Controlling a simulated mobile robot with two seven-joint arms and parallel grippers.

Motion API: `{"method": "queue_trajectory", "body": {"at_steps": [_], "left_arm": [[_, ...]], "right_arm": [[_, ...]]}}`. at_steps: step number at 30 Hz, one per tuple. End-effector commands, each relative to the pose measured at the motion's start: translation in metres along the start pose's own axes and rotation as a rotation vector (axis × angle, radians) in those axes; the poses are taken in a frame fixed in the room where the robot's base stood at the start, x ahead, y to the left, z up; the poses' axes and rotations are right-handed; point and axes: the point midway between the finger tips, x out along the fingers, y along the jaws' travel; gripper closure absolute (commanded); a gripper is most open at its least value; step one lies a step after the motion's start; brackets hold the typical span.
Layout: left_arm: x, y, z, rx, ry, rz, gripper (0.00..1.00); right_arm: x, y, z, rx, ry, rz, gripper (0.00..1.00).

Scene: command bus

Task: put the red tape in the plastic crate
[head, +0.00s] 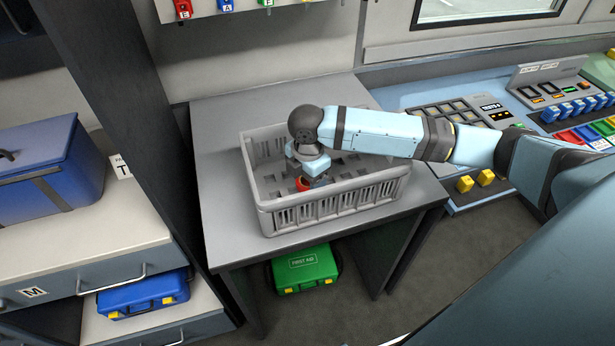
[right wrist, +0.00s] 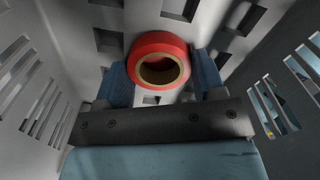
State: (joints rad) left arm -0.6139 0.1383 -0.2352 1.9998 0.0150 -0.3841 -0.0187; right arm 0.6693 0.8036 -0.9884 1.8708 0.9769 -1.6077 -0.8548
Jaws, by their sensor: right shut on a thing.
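The red tape (head: 303,184) is a small red ring inside the grey plastic crate (head: 350,202), near its left front part in the head view. In the right wrist view the red tape (right wrist: 133,57) sits between the two blue fingers of my right gripper (right wrist: 160,80), with its brown core showing. My right gripper (head: 304,180) points down into the crate and is shut on the tape. The crate's slotted walls (right wrist: 25,90) rise on both sides in the wrist view. Whether the tape touches the crate floor is hard to tell. My left gripper is not in view.
The crate stands on a grey table (head: 225,155). A control console (head: 480,120) is at the right. A blue box (head: 50,175) sits on the left cabinet, with a blue case (head: 143,293) below. A green first aid case (head: 304,270) is under the table.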

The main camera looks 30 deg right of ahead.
Motion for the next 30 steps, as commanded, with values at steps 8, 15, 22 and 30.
{"method": "queue_trajectory", "body": {"at_steps": [8, 15, 22, 30], "left_arm": [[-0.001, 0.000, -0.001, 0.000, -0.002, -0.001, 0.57], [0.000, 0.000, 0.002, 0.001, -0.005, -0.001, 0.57], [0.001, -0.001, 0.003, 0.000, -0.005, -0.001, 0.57], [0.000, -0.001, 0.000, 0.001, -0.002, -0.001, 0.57]], "right_arm": [[0.002, 0.000, 0.000, 0.001, 0.000, 0.000, 0.35], [0.002, 0.000, 0.000, 0.001, 0.000, 0.000, 0.11], [-0.004, 0.000, 0.000, 0.001, 0.001, 0.002, 0.11], [-0.055, 0.001, 0.001, 0.000, 0.000, 0.005, 0.11]]}}
